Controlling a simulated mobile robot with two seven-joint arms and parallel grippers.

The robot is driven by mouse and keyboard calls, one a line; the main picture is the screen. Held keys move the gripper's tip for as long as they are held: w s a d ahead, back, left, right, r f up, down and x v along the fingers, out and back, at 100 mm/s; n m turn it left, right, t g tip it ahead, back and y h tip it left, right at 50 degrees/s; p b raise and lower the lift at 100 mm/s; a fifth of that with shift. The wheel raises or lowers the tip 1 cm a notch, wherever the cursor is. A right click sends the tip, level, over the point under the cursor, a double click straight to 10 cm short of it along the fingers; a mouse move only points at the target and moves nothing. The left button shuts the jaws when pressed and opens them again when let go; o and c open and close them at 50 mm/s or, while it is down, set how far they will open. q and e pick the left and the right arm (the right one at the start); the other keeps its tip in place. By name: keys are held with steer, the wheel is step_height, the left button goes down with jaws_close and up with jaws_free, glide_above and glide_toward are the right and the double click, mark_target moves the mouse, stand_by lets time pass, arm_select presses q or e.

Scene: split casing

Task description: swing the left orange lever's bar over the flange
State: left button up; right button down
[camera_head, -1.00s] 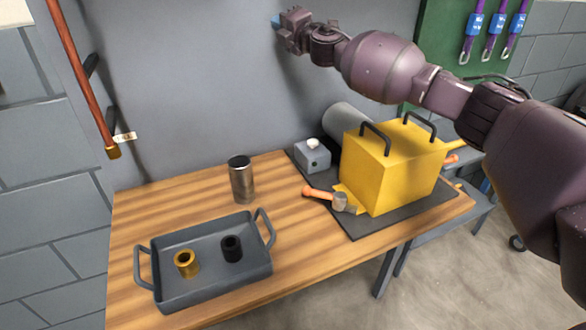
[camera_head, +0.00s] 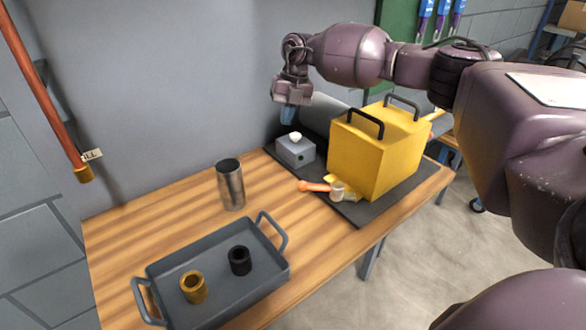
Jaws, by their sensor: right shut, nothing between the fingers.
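The yellow casing (camera_head: 372,155) stands on a dark mat with two black handles on top. The left orange lever (camera_head: 315,186) lies low at the casing's left side, its orange handle pointing left. Its metal end (camera_head: 338,192) is beside the yellow flange (camera_head: 351,192); I cannot tell exactly how the bar sits on it. My left gripper is out of view.
A grey box with a white knob (camera_head: 296,150) stands left of the casing. A metal cylinder (camera_head: 231,186) stands on the wooden table (camera_head: 190,215). A grey tray (camera_head: 215,275) holds a brass bushing (camera_head: 193,288) and a black bushing (camera_head: 240,261).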

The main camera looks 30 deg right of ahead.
steer(key=s+f, duration=0.1)
steer(key=f, duration=0.2)
steer(key=s+f+m+g+h, duration=0.1)
steer(key=s+f, duration=0.1)
steer(key=f, duration=0.1)
steer(key=s+f+g+b, duration=0.1)
steer(key=s+f, duration=0.1)
steer(key=f, duration=0.2)
steer(key=shift+s+d+m, duration=0.2)
steer(key=shift+d+m, duration=0.2)
steer(key=shift+s+a+f+p, duration=0.2)
steer(key=shift+s+a, duration=0.15)
steer(key=shift+s, duration=0.25)
steer(key=shift+s+a+f+p, duration=0.1)
steer(key=shift+s+a+p, duration=0.1)
steer(key=shift+s+a, duration=0.3)
steer(key=shift+s, duration=0.35)
steer(key=shift+s+a+f, duration=0.1)
steer(key=shift+s+f, duration=0.05)
steer(key=shift+f, duration=0.1)
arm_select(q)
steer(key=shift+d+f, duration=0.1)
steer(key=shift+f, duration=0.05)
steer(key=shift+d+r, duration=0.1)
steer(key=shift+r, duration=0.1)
